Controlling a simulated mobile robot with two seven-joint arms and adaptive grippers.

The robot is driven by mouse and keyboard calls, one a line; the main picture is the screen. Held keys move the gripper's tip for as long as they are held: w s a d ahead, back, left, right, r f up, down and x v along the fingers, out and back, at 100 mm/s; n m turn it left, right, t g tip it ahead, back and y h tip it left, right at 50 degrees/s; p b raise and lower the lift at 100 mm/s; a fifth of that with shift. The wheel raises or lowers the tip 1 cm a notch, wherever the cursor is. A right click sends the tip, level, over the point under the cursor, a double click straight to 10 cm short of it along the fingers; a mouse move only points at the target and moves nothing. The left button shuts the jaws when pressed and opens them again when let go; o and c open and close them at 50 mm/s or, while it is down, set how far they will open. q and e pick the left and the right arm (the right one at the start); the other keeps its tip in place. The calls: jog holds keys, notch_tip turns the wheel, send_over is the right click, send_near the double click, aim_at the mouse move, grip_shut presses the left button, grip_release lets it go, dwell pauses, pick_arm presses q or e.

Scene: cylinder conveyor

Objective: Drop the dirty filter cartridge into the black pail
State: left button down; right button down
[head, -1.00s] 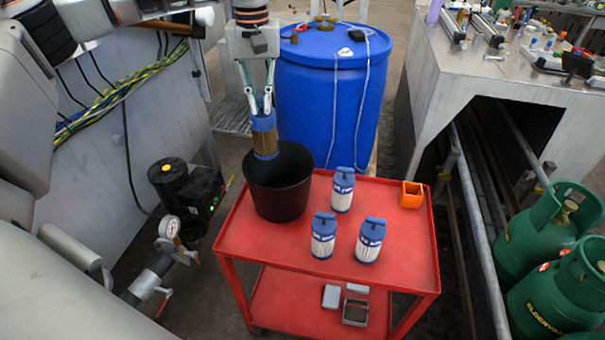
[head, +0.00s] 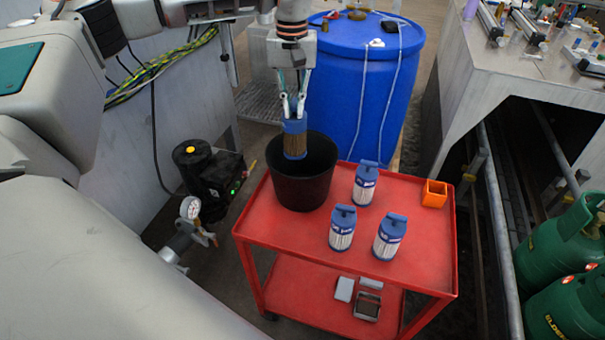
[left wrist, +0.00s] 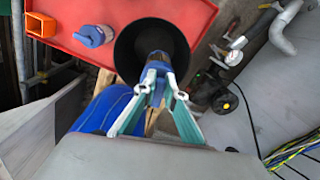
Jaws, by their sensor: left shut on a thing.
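The dirty filter cartridge (head: 295,138), brown with blue ends, hangs upright from my left gripper (head: 292,113). The gripper is shut on its blue top. The cartridge is over the black pail (head: 302,190), with its lower end at about the height of the pail's opening. In the left wrist view the gripper (left wrist: 157,75) holds the blue top (left wrist: 158,56) in front of the dark pail (left wrist: 128,45). The pail stands on the red cart (head: 285,228) at its back left. My right gripper is not in view.
Three clean blue-and-white cartridges (head: 342,228) stand on the cart right of the pail. An orange open box (head: 435,194) sits at the cart's right corner. A blue drum (head: 345,90) stands behind. A black pump (head: 205,172) and gauge (head: 190,207) are at left.

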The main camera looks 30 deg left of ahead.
pick_arm(q)
jog(key=c, duration=2)
grip_release()
notch_tip(320, 180, up, 12)
jog(key=shift+r, duration=0.1)
